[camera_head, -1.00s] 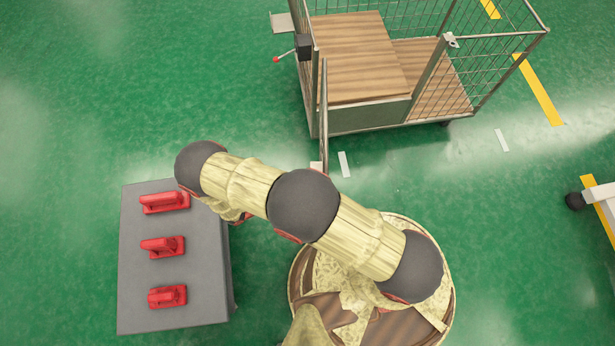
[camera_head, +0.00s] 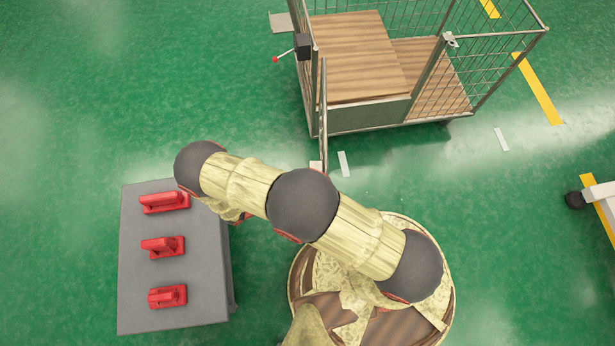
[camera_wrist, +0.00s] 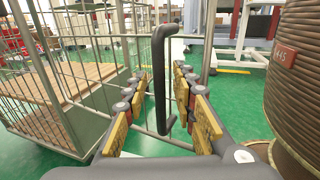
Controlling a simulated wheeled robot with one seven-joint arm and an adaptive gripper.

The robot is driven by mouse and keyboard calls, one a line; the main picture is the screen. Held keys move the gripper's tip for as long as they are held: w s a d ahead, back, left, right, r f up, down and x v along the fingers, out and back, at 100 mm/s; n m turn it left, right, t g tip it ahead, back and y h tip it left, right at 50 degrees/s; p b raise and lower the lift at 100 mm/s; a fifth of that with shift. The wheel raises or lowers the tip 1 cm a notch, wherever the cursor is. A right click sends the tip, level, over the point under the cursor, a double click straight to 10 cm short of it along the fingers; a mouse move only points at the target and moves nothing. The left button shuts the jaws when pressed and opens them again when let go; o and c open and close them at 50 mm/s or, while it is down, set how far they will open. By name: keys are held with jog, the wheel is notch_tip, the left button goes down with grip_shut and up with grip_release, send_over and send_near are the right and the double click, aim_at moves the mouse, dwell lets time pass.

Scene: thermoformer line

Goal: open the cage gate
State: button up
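The wire cage (camera_head: 370,117) stands at the top of the head view, with wooden shelves inside. Its gate (camera_head: 324,110) shows there edge-on as a thin metal frame, standing out from the left front post towards my arm, so the front is uncovered. In the wrist view, the gate's dark upright handle (camera_wrist: 158,85) stands between the two fingers of my gripper (camera_wrist: 160,98). The fingers are apart, with gaps visible on both sides of the handle. My gripper is hidden below my arm in the head view.
A grey stand (camera_head: 205,258) with red clamp-like pieces is at the lower left. A black latch box with a red-tipped lever (camera_head: 303,46) sits on the cage's left post. A wheeled frame (camera_head: 602,195) is at the right edge. Green floor is clear at left.

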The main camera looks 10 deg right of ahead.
jog(key=v, duration=1.2)
jog(key=shift+f, duration=0.1)
